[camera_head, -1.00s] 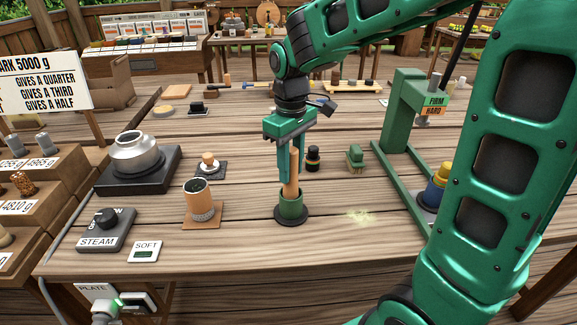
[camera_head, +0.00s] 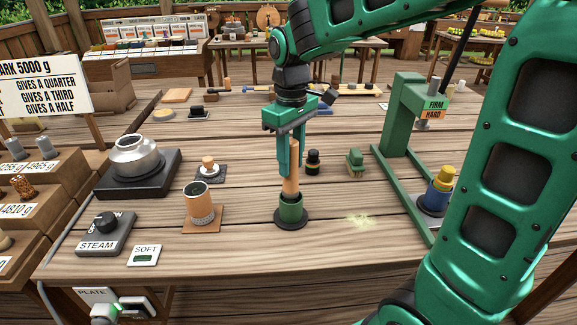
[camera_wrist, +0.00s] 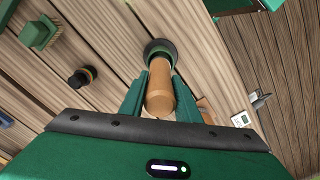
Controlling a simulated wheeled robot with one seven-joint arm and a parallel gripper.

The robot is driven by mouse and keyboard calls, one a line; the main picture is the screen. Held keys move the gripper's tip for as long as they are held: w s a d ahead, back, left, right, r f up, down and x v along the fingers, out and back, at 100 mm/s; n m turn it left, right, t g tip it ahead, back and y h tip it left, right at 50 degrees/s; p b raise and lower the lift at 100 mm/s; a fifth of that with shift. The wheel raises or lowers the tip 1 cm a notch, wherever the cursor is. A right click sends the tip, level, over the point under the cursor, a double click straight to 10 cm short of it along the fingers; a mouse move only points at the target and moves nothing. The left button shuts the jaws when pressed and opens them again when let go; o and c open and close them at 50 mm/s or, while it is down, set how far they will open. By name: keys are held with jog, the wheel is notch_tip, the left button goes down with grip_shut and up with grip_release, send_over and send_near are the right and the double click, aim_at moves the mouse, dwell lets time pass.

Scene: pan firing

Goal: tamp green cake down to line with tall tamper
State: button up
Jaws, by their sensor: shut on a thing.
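My gripper (camera_head: 288,172) is shut on the tall wooden tamper (camera_head: 293,180). The tamper stands nearly upright with its lower end inside the green cup (camera_head: 291,210), which sits on a dark round base on the table. In the wrist view the tamper's handle (camera_wrist: 160,88) lies between my two green fingers, and the cup's dark rim (camera_wrist: 160,50) shows beyond it. The green cake and any line inside the cup are hidden by the cup wall and the tamper.
An orange cup (camera_head: 200,205) and a small knobbed tamper (camera_head: 208,165) stand to the left. A dark jar (camera_head: 313,161), a green brush (camera_head: 355,163) and a green press frame (camera_head: 400,130) stand to the right. Pale green powder (camera_head: 360,221) lies on the table nearby.

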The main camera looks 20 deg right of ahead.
aim_at(291, 141)
jog(key=shift+r, duration=1.95)
